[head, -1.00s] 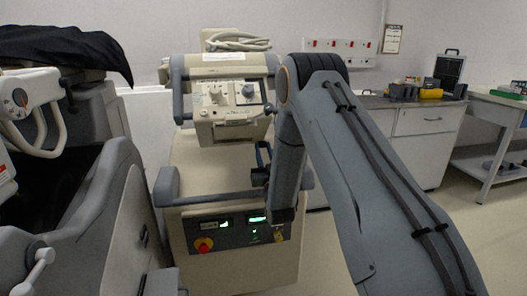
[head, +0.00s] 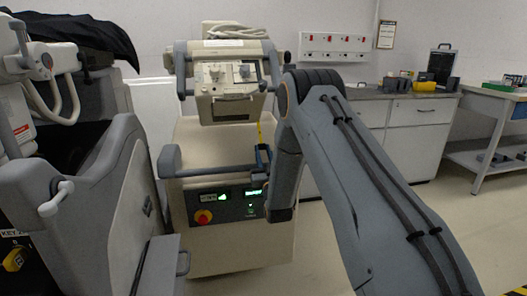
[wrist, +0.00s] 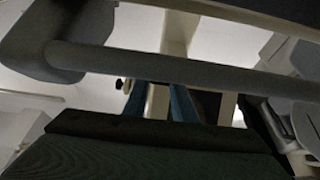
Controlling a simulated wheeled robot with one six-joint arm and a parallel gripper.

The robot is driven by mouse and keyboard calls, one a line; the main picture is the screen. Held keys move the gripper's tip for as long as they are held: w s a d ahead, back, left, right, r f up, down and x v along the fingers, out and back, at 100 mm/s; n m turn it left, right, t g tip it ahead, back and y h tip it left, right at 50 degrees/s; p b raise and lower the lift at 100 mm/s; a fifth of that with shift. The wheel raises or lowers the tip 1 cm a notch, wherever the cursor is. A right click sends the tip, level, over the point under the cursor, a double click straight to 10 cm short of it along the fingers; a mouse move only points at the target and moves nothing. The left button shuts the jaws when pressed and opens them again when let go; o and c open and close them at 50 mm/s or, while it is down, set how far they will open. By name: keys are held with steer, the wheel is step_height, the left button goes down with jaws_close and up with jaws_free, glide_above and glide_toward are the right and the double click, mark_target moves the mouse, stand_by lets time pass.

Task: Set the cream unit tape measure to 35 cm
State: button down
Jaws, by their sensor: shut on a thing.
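The cream unit (head: 222,150) stands in the middle of the head view, with a control panel on its upper head and green displays low on its front. A thin yellow tape strip (head: 259,132) hangs below the right side of that head and runs down to my gripper (head: 262,156). My gripper is shut, apparently on the tape's lower end; my arm partly hides it. In the wrist view, its two blue fingers (wrist: 160,104) show beyond a dark pad, with a cream strip between them. The grip point and any scale marks are not readable.
A grey rail (wrist: 190,70) crosses close in front of the wrist camera. A grey and cream machine (head: 95,200) under a black cover stands close on the left. A cabinet (head: 415,135) and a workbench (head: 492,115) stand at the right; floor between is clear.

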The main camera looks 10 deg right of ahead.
steer(key=c, duration=1.4)
jaws_free()
steer(key=shift+c, duration=0.2)
steer(key=v, duration=0.8)
